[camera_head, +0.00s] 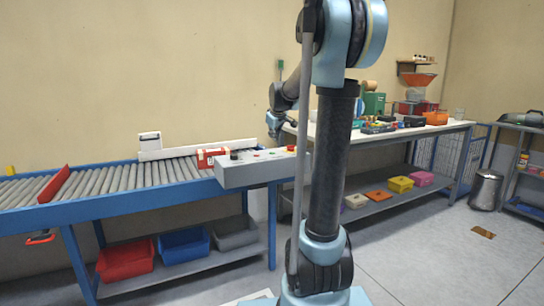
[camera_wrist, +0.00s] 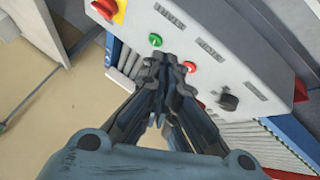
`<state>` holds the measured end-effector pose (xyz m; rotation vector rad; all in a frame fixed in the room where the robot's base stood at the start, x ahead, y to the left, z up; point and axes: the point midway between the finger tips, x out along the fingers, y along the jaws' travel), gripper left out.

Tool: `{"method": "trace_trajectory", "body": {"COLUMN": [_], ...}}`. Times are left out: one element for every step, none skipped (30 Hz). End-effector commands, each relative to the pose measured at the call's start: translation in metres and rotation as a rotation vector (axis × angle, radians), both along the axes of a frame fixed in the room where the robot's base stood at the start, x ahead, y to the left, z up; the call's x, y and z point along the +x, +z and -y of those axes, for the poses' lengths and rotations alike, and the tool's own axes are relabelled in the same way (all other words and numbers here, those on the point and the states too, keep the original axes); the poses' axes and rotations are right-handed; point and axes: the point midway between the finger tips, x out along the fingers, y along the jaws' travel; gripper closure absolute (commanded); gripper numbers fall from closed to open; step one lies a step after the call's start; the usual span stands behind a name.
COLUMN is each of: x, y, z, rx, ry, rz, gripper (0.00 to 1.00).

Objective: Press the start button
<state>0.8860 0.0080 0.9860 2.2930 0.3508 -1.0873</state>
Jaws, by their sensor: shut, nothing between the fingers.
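A grey control panel (camera_wrist: 215,45) fills the upper part of the wrist view. On it sit a green button (camera_wrist: 155,40), a red button (camera_wrist: 189,66), a black knob (camera_wrist: 229,101) and a red-and-yellow switch (camera_wrist: 110,10). My gripper (camera_wrist: 166,60) is shut and empty. Its tips appear just below the green button and left of the red one; I cannot tell if they touch the panel. In the head view the control box (camera_head: 235,177) stands at the conveyor's right end, with my gripper (camera_head: 282,127) above it.
The roller conveyor (camera_head: 110,185) runs left, with a red-and-white box (camera_head: 211,157) beside the control box. Red (camera_head: 126,262) and blue (camera_head: 184,247) bins sit below. A workbench (camera_head: 400,133) with assorted items stands right. Open floor lies in front right.

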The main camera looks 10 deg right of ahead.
Motion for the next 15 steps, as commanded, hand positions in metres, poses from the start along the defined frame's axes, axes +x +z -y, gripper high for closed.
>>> {"method": "trace_trajectory", "body": {"x": [0.021,0.032,0.046,0.055,0.065,0.075,0.082,0.088,0.095,0.100,0.103,0.106,0.108,0.110,0.111], "y": [0.003,0.005,0.007,0.009,0.010,0.011,0.012,0.012,0.013,0.014,0.014,0.014,0.014,0.014,0.015], "z": [-0.001,-0.001,-0.001,-0.002,-0.002,-0.002,-0.003,-0.003,-0.003,-0.003,-0.003,-0.003,-0.003,-0.004,-0.004], "rx": [-0.013,-0.023,-0.034,-0.043,-0.051,-0.060,-0.067,-0.072,-0.079,-0.083,-0.086,-0.090,-0.091,-0.093,-0.094], "ry": [0.017,0.028,0.041,0.051,0.060,0.069,0.077,0.083,0.089,0.093,0.097,0.101,0.103,0.105,0.105], "rz": [0.017,0.028,0.042,0.052,0.061,0.072,0.079,0.086,0.094,0.098,0.101,0.105,0.108,0.109,0.110], "gripper": [1.00,1.00,1.00,1.00,1.00,1.00,1.00,1.00,1.00,1.00,1.00,1.00,1.00,1.00,1.00]}}
